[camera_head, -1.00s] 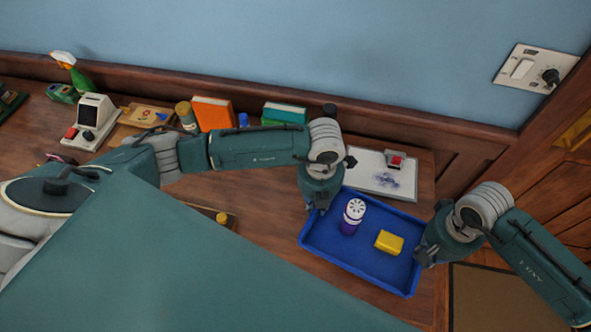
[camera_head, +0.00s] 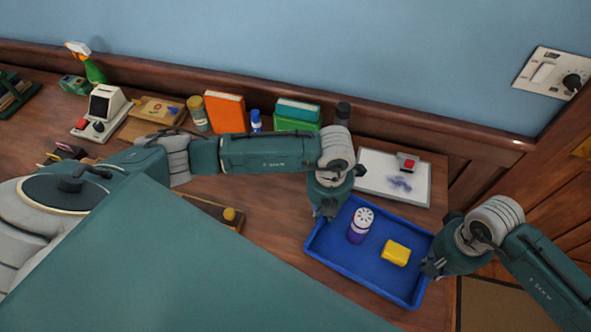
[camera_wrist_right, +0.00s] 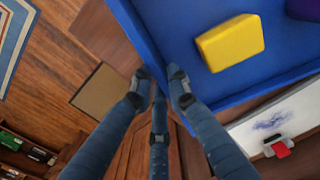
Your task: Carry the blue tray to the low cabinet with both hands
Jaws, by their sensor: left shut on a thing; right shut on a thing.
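The blue tray (camera_head: 345,268) is at the right end of the wooden surface in the head view. A purple bottle with a white shaker top (camera_head: 360,226) stands in it, beside a yellow block (camera_head: 396,252). My left gripper (camera_head: 328,212) is shut on the tray's far left rim. My right gripper (camera_head: 432,266) is shut on the right rim. In the right wrist view, the fingers (camera_wrist_right: 163,78) close on the tray wall (camera_wrist_right: 140,30), with the yellow block (camera_wrist_right: 230,42) inside. I cannot tell which piece of furniture is the low cabinet.
A whiteboard with a red-topped item (camera_head: 393,178) lies just behind the tray. An orange book (camera_head: 225,112), green books (camera_head: 297,115), a spray bottle (camera_head: 88,65) and a white device (camera_head: 102,112) stand along the wall. A wall switch plate (camera_head: 550,72) is at upper right.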

